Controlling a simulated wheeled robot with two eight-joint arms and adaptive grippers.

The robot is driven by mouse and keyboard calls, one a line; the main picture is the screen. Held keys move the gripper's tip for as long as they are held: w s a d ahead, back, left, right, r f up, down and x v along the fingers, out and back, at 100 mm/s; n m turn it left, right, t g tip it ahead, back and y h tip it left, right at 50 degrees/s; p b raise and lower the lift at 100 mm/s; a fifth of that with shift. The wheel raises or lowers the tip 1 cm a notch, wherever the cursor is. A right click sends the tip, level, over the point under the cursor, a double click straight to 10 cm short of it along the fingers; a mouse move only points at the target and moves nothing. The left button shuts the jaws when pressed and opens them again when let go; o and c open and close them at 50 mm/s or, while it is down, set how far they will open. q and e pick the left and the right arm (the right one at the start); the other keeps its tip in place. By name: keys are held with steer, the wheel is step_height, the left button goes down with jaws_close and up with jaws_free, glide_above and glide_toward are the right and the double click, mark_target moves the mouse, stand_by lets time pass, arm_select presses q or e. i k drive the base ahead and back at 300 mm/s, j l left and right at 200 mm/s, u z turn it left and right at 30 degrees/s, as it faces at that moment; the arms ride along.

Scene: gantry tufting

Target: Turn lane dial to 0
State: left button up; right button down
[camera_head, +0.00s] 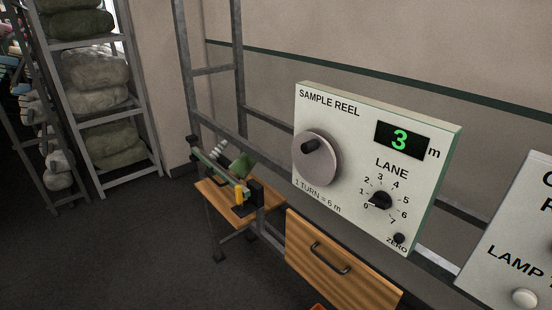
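The lane dial (380,201) is a small black knob on the lower right of the white sample reel panel (345,178). Numbers 0 to 7 run around it, with 0 at its lower left and 7 at its lower right. Its pointer is too small to read with certainty. Above it a display (400,140) reads a green 3, with "m" beside it. Neither of my grippers is in view.
A grey reel wheel (317,158) with a dark crank knob is on the panel's left, and a small black zero button (399,238) is at lower right. A wooden drawer (340,262) is below. Another panel (515,245) stands at right.

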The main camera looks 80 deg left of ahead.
mark_target(381, 199)
steer(key=k+j+u, duration=0.1)
steer(key=u, duration=1.8)
steer(key=k+j, duration=0.05)
steer(key=j, duration=0.05)
